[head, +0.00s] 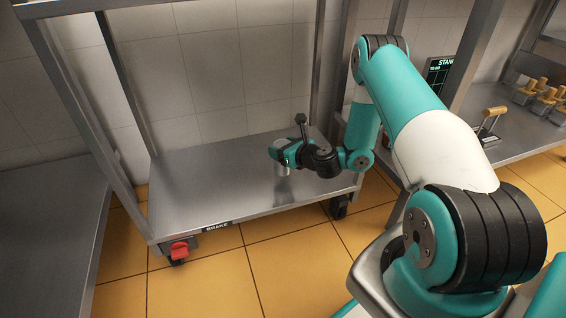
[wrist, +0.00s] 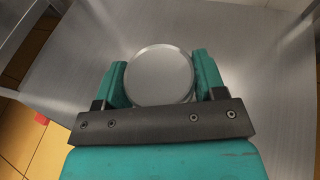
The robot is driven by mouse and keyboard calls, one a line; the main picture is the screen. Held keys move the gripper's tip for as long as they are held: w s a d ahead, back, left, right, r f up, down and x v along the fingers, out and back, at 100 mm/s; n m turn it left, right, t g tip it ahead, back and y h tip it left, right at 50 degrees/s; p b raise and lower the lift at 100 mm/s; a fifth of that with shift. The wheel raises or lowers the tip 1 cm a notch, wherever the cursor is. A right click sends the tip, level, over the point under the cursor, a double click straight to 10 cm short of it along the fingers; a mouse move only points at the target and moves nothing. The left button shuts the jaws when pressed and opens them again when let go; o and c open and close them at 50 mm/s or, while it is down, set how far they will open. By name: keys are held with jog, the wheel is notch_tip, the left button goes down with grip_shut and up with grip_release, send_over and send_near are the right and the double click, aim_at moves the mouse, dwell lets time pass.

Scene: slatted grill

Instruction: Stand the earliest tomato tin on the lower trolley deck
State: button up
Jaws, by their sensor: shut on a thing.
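A round metal tin (wrist: 160,75) shows in the wrist view with its bare silver end facing the camera. My gripper (wrist: 160,80) is shut on it, one finger on each side. In the head view my gripper (head: 281,160) points down over the lower trolley deck (head: 195,185), a bare steel shelf. The lower part of the tin (head: 282,170) shows beneath the gripper, upright. I cannot tell whether its base touches the deck. No label or date on the tin is readable in these views.
Steel posts of the trolley rise at its corners. A red brake pedal (head: 179,250) sits at its front left wheel, below the "BRAKE" label (head: 216,227). A steel counter (head: 45,225) stands left. Wooden-handled tools (head: 540,90) lie on the right counter. The deck's left part is clear.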

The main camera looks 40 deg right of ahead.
notch_tip(320, 180, down, 4)
jog(key=shift+b, duration=1.05)
jog(key=shift+r, duration=0.1)
jog(key=o, duration=1.3)
